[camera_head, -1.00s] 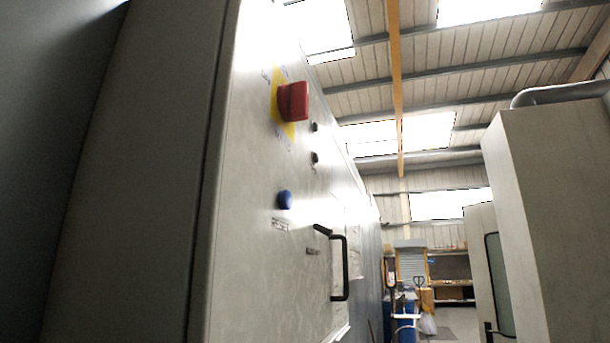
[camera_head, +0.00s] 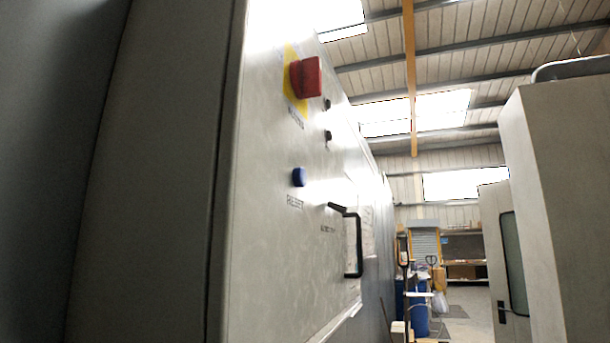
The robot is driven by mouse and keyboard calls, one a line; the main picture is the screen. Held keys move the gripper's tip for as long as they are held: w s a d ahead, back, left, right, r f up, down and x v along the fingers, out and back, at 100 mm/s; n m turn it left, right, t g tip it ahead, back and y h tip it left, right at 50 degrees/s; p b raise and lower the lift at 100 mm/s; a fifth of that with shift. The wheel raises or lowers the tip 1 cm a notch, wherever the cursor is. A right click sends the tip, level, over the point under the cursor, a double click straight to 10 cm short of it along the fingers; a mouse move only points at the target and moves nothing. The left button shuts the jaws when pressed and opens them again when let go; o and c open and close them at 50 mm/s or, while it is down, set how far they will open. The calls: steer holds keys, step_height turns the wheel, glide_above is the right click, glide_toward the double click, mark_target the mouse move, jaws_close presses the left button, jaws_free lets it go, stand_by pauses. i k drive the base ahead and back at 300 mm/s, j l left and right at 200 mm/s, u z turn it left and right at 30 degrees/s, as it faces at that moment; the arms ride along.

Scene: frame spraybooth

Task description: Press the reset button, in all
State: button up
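The blue reset button (camera_head: 299,177) sticks out from the pale grey control panel (camera_head: 270,260), with a label reading RESET just below it. Above it on the same panel is a red emergency-stop knob (camera_head: 306,77) on a yellow backing. Two small dark knobs or switches (camera_head: 327,136) sit to the right between them. A black handle (camera_head: 352,242) stands out from the panel below and right of the blue button. My gripper is not in view, and nothing touches the button.
A tall pale cabinet (camera_head: 565,200) stands at the right, with a windowed door (camera_head: 508,262) beside it. Blue drums (camera_head: 418,312) and shelving (camera_head: 465,255) stand at the far end.

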mark_target(299, 177)
steer(key=j+z, duration=0.35)
steer(key=k+j+z, duration=0.15)
steer(key=j+z, duration=0.2)
steer(key=k+z, duration=0.1)
steer(key=z, duration=0.3)
